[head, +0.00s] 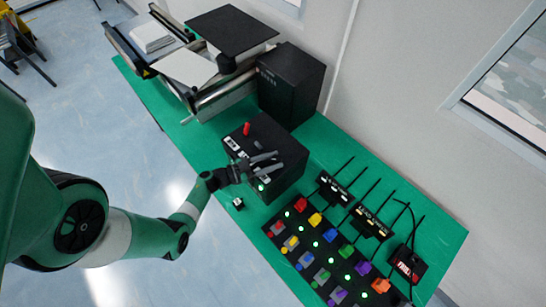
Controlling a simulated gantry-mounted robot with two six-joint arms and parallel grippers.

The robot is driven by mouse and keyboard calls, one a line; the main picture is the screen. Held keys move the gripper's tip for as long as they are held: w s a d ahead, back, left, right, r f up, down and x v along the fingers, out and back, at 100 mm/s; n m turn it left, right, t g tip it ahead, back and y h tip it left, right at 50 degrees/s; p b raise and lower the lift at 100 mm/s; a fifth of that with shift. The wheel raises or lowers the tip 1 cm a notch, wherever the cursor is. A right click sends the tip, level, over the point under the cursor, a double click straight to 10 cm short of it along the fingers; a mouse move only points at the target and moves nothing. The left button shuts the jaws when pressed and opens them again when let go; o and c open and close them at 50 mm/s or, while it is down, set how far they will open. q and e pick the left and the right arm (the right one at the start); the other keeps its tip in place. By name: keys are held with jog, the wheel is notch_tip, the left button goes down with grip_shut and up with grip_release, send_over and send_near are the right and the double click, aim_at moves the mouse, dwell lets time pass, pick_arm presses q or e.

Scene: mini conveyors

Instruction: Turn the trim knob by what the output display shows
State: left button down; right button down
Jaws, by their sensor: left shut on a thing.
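My left gripper (266,162) reaches from the left over a black control box (284,152) in the middle of the green table. Its two grey fingers lie close together over the box top and are shut on the trim knob, which the fingers hide. A red knob (246,129) and a small grey knob (258,145) stand farther back on the box. Small white display panels (233,144) line its front left edge. They are too small to read, and I cannot tell which is the output display. My right gripper is not in view.
A conveyor (222,96) with a tall black cabinet (291,83) stands behind the box. A black panel (330,258) with coloured buttons and green lights fills the right front. A small device (408,264) with red lettering sits at the far right.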

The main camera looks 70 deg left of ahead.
pick_arm(q)
jog(key=shift+a+r+m+h, duration=0.15)
jog(key=shift+m+h, duration=0.65)
jog(key=shift+h, duration=0.5)
jog(key=shift+c, duration=1.8)
grip_release()
jog(key=s+a, duration=0.1)
jog(key=s, duration=1)
jog(key=shift+s+a, duration=0.25)
jog(key=shift+a, duration=0.05)
